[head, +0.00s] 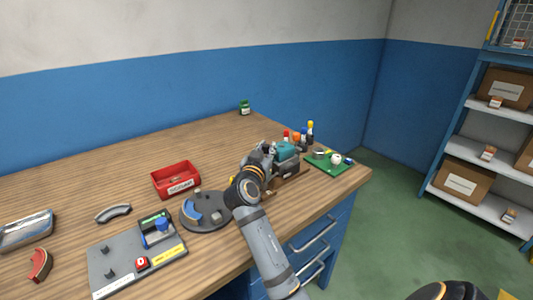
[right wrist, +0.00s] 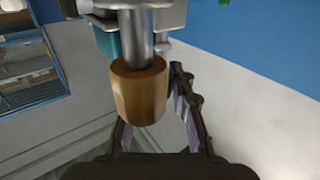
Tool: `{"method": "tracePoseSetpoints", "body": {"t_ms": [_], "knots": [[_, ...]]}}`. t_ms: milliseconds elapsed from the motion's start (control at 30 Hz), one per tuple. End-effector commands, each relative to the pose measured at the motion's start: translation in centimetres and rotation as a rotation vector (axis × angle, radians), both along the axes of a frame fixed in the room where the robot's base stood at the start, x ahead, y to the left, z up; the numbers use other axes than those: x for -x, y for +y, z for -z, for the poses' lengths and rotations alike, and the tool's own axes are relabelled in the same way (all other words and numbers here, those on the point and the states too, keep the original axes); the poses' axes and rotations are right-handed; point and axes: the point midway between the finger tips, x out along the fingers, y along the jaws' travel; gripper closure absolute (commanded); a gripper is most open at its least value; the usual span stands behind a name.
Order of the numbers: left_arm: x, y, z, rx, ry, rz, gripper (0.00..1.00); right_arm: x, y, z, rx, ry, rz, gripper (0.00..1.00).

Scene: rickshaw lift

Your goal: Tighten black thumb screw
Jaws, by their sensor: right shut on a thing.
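A grey and teal machine (head: 287,151) stands near the right end of the wooden bench. My right gripper (head: 264,158) is at its left side. In the right wrist view, a brass-coloured cylindrical knob (right wrist: 139,92) sits on a grey metal shaft (right wrist: 136,38), beside a teal part (right wrist: 107,42). The fingers of my right gripper (right wrist: 158,120) are around the knob's end and shut on it. I cannot make out a black thumb screw; my gripper and wrist hide part of the machine. My left gripper is not in view.
A round grey turntable (head: 207,212) with a blue curved part lies left of my arm. A red bin (head: 175,179), a grey fixture board (head: 115,268) and a green board (head: 324,162) share the bench. Several coloured-cap bottles stand behind the machine. Shelves (head: 484,150) stand at the right.

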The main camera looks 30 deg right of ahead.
Motion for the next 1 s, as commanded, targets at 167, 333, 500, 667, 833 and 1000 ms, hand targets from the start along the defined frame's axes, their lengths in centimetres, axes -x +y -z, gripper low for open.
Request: {"method": "tracePoseSetpoints", "body": {"t_ms": [167,333,500,667,833,1000], "knots": [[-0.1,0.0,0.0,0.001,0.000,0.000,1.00,0.0,0.0,0.3,-0.005,0.005,0.004,1.00],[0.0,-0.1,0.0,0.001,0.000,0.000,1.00,0.0,0.0,0.3,-0.005,0.005,0.003,1.00],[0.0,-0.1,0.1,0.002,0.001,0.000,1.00,0.0,0.0,0.2,-0.004,0.004,0.003,0.59],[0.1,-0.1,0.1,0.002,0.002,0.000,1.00,0.0,0.0,0.2,-0.003,0.003,0.002,0.54],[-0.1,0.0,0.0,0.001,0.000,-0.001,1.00,0.0,0.0,0.0,-0.002,0.001,0.002,0.54],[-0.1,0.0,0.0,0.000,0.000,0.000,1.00,0.0,0.0,-2.4,-0.002,-0.006,0.002,0.54]]}}
